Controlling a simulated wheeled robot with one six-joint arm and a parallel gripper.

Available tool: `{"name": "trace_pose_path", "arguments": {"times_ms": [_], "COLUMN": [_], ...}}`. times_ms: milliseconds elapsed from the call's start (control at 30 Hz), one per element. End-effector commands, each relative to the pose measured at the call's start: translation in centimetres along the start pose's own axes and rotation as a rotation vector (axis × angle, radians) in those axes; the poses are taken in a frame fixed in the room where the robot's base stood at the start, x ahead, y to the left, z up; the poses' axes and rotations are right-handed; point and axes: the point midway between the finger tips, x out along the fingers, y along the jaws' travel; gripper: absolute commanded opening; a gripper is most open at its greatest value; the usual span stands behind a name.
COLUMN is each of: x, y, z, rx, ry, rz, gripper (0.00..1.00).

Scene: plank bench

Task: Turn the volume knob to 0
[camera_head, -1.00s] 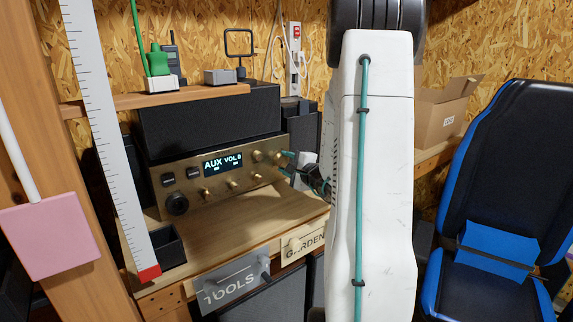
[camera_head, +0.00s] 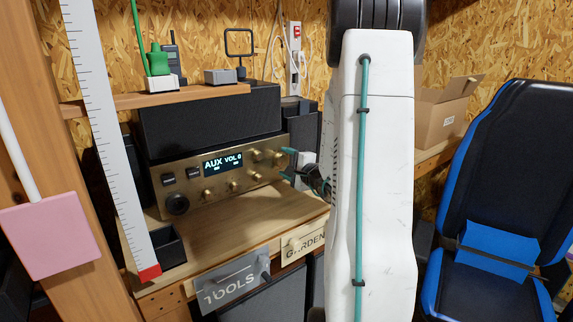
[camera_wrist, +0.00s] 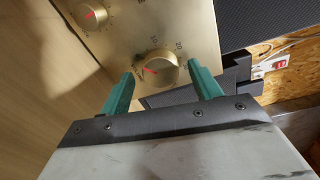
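The brass amplifier (camera_head: 222,182) stands on the bench, its lit display (camera_head: 222,163) reading AUX and VOL with a small digit that looks like 0 or 8. The volume knob (camera_head: 279,157) is at the right end of its panel. In the wrist view the round brass knob (camera_wrist: 160,74) has a red pointer aimed left, and a printed number scale curves around its upper side. My gripper (camera_head: 289,163) has its teal fingers apart at the knob. In the wrist view my gripper (camera_wrist: 161,69) is open, one finger either side of the knob, with a visible gap on both sides.
A smaller knob (camera_wrist: 94,16) with a red pointer is at upper left in the wrist view. Bare bench top (camera_head: 215,220) lies in front. A blue-black chair (camera_head: 510,170) stands at right.

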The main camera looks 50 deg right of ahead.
Motion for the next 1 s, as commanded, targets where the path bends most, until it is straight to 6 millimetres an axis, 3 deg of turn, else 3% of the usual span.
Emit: {"name": "trace_pose_path", "arguments": {"times_ms": [167, 600, 1000], "x": [-0.7, -7.2, -7.8], "y": [-0.1, 0.0, 0.0], "z": [-0.1, -0.1, 0.0], "rx": [0.0, 0.0, 0.0], "ry": [0.003, 0.002, 0.0], "rz": [-0.001, -0.001, 0.0], "gripper": [0.63, 0.63, 0.63]}}
